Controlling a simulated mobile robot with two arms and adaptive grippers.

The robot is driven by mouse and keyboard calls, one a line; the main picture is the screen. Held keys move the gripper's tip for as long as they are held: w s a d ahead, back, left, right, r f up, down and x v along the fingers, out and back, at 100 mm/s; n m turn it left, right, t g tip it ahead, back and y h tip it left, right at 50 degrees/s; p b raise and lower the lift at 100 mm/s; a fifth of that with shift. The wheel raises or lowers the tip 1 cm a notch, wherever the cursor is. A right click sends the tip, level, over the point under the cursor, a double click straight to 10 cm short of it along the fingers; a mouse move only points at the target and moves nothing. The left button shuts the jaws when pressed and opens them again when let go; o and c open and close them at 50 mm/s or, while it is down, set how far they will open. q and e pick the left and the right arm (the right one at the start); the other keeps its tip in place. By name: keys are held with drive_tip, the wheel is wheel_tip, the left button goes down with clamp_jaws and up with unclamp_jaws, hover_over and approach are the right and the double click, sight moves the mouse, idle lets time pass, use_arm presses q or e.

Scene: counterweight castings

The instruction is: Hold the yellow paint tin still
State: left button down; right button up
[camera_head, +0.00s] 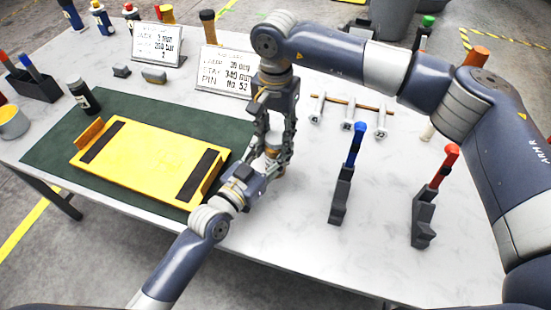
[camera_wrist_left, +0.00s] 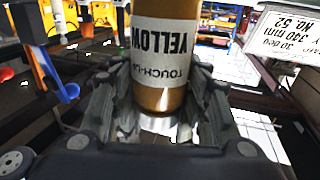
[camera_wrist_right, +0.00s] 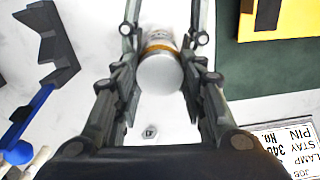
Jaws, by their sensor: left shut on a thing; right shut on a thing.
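In the left wrist view the tin (camera_wrist_left: 160,62) shows a label reading "YELLOW TOUCH-UP", upside down in the picture. In the right wrist view its pale round lid (camera_wrist_right: 160,74) and gold band face the camera. My left gripper (camera_head: 264,168) comes from the front left and is shut on the tin low down. My right gripper (camera_head: 275,138) reaches down from above and is shut on its upper part.
A yellow casting (camera_head: 150,160) with dark strips lies on the green mat (camera_head: 55,150). Two dark stands hold a blue-handled tool (camera_head: 354,145) and a red-handled tool (camera_head: 443,165) to the right. Sign cards (camera_head: 222,70) stand behind.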

drive_tip(key=m, duration=0.4)
drive_tip(key=o, duration=1.2)
drive_tip(key=shift+r, duration=0.1)
drive_tip(key=shift+r, duration=2.15)
drive_tip(key=shift+c, duration=0.4)
wheel_tip(320, 180, up, 4)
drive_tip(key=n, duration=0.5)
drive_tip(key=shift+f, duration=0.25)
